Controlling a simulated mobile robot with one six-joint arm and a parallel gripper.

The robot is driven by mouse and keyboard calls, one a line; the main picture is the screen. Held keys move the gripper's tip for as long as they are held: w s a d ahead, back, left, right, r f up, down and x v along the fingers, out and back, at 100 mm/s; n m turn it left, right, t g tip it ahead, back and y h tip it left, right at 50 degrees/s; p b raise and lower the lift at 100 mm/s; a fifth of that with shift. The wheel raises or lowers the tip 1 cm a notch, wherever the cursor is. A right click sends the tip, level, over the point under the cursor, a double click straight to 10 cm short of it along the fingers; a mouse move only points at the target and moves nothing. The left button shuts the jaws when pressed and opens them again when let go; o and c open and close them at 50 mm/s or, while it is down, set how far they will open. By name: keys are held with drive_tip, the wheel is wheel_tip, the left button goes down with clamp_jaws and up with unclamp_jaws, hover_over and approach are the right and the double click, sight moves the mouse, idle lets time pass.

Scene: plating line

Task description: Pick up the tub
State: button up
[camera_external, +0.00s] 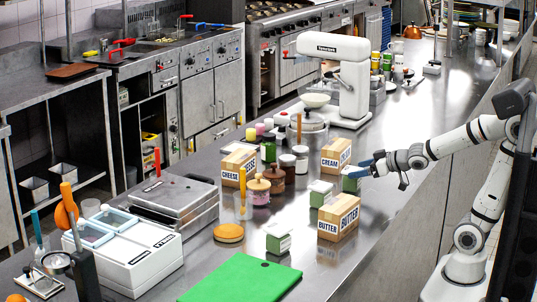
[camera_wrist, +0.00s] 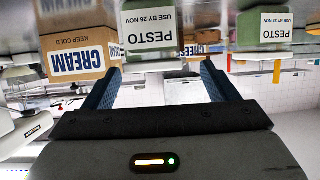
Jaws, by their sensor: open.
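Several alike tubs with white lids and green sides stand on the steel counter. One tub (camera_external: 350,183) is just below and beside my gripper (camera_external: 360,166), left of the arm's end. In the wrist view, which is upside down, a tub labelled PESTO (camera_wrist: 148,32) shows ahead of my gripper (camera_wrist: 156,70), between the lines of its two blue fingers. The fingers are open and wide apart, with nothing held. A second PESTO tub (camera_wrist: 263,27) shows to the right there. Another tub (camera_external: 320,193) stands left of the nearest one, and one (camera_external: 278,238) stands nearer the front.
A CREAM box (camera_external: 336,152) stands close behind the nearest tub and also shows in the wrist view (camera_wrist: 72,48). A BUTTER box (camera_external: 338,216) stands in front. A CHEESE box (camera_external: 239,164) and jars (camera_external: 301,160) stand left. The counter's right side is mostly clear.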

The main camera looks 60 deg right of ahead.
drive_tip(key=b+x, duration=0.2)
drive_tip(key=x, duration=0.1)
drive_tip(key=f+b+x, duration=0.1)
drive_tip(key=shift+w+d+f, duration=0.1)
drive_tip(key=shift+w+d, duration=0.1)
drive_tip(key=shift+d, duration=0.1)
drive_tip(key=shift+w, duration=0.5)
drive_tip(key=shift+c, duration=0.2)
drive_tip(key=c, duration=1.1)
